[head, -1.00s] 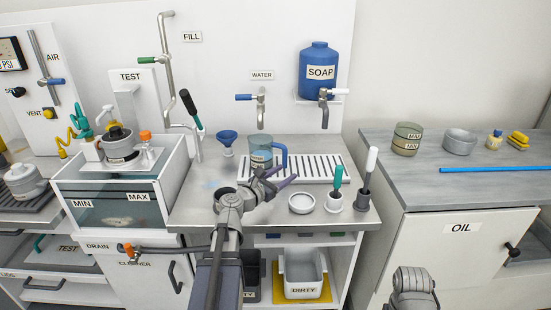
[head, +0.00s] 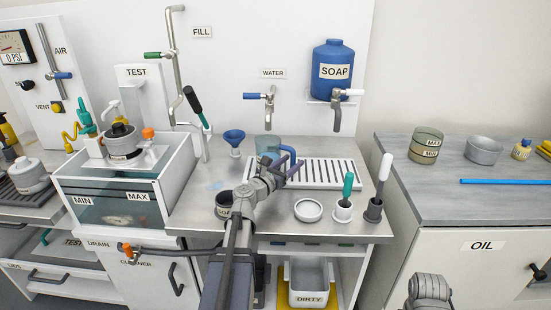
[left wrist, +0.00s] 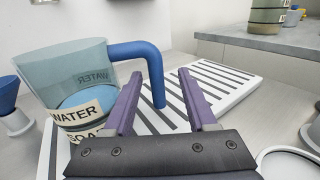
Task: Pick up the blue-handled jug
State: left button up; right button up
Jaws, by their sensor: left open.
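The jug (head: 268,144) is clear blue-grey with a blue handle and stands upright at the back of the counter, partly hidden behind my left gripper (head: 291,162). In the left wrist view the jug (left wrist: 62,75) is at the left, with a WATER label and bluish contents. Its blue handle (left wrist: 150,62) reaches right and bends down. My left gripper (left wrist: 160,76) is open, with purple fingers pointing at the handle. The handle's lower end appears between the fingertips, just beyond them. Nothing is gripped.
A white slatted drain rack (head: 325,172) lies right of the jug. A blue funnel (head: 234,138) is at its left. A white dish (head: 308,210) and brushes in holders (head: 343,205) stand at the front right. A water tap (head: 270,98) hangs above.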

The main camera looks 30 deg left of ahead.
pick_arm(q)
jog(key=w, duration=0.5)
jog(key=shift+w+a+r, duration=0.15)
jog(key=shift+r, duration=0.05)
grip_shut()
dwell(1.2)
